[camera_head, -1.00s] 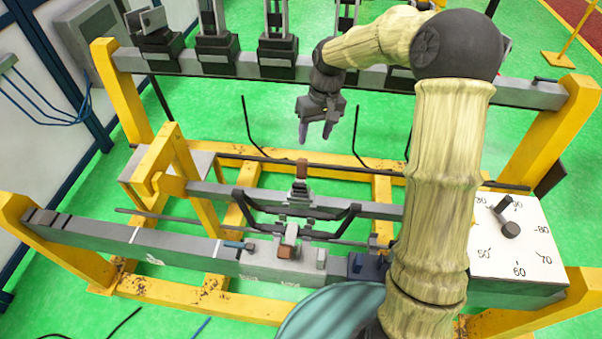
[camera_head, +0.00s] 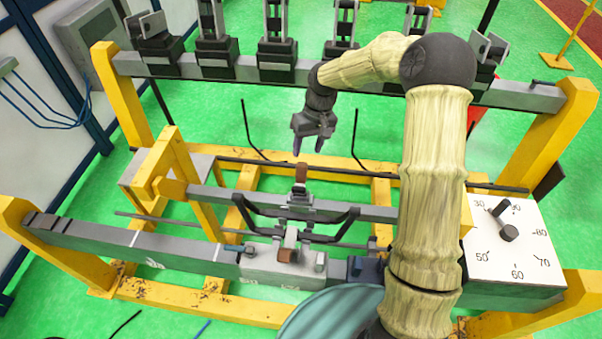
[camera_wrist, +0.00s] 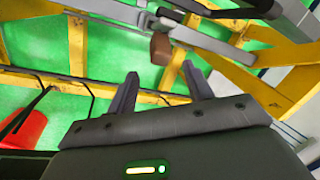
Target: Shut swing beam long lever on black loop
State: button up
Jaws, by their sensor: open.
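A black loop of bent bars (camera_head: 262,208) lies across the grey beam (camera_head: 378,213) in the middle of the yellow frame. A brown-topped upright piece (camera_head: 301,174) stands at its centre; its brown end (camera_wrist: 160,48) also shows in the wrist view. A long thin dark rod (camera_head: 350,171) runs behind the beam; I cannot tell whether it is the long lever. My gripper (camera_head: 309,148) is open and empty, pointing down above and slightly behind the brown-topped piece, apart from it. In the wrist view its two fingers (camera_wrist: 162,90) are spread, with the brown end beyond them.
A front grey bar (camera_head: 100,248) carries a block with a second brown piece (camera_head: 290,240). A white dial plate (camera_head: 530,245) stands at the right. Black clamps (camera_head: 277,55) line the rear bar. Yellow posts (camera_head: 560,120) bound the frame. A red object (camera_wrist: 22,130) is at the wrist view's left.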

aim_at(301, 175)
jog(key=f+p, duration=0.1)
jog(key=f, duration=0.3)
jog(key=a+f+p, duration=0.1)
jog(key=f, duration=0.3)
jog(key=a+f, duration=0.1)
jog(key=f, duration=0.2)
jog(key=shift+s+a+f+p, duration=0.1)
jog(key=shift+s+f+p, duration=0.3)
grip_shut()
